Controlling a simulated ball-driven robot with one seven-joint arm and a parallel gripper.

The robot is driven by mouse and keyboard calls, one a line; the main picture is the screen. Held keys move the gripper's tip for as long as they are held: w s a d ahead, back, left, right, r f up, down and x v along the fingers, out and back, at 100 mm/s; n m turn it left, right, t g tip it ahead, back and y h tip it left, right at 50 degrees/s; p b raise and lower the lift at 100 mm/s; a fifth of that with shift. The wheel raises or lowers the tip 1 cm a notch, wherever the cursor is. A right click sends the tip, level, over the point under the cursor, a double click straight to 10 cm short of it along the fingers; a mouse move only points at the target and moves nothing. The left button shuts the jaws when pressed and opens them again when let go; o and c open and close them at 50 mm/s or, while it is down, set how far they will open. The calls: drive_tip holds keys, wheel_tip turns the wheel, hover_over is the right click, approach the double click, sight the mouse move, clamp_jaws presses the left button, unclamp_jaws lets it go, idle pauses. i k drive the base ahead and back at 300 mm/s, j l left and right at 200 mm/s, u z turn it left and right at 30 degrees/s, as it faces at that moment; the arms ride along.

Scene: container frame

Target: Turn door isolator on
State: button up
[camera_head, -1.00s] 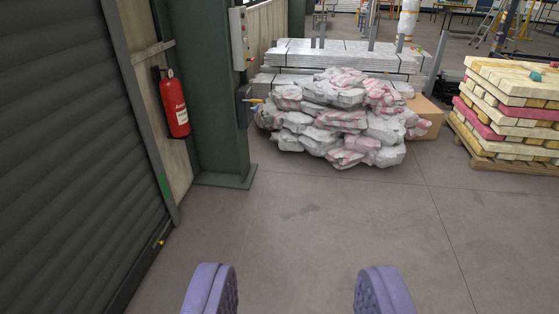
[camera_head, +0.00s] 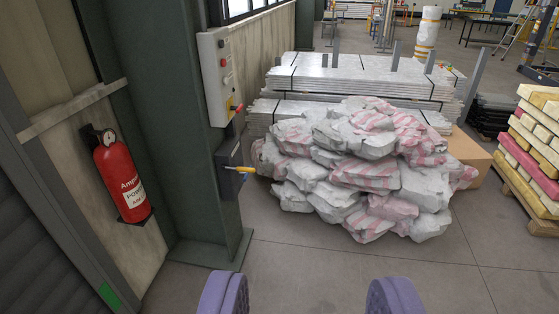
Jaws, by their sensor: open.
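A dark isolator box (camera_head: 229,170) is fixed low on the green steel column, on the side facing right. My gripper (camera_head: 308,296) is open and empty at the bottom of the view. Its two purple fingers are wide apart, below and to the right of the isolator and clear of it.
The green column (camera_head: 165,110) stands left of centre, with a red fire extinguisher (camera_head: 121,176) on the wall beside it. A heap of grey and pink bags (camera_head: 350,165) lies close to the isolator's right. Open floor (camera_head: 440,275) lies in front.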

sight(236, 109)
drive_tip(key=i, duration=1.25)
drive_tip(key=i+l+u, duration=0.1)
drive_tip(key=i, duration=1.15)
drive_tip(key=i+j+u, duration=0.25)
drive_tip(key=i+j, duration=0.35)
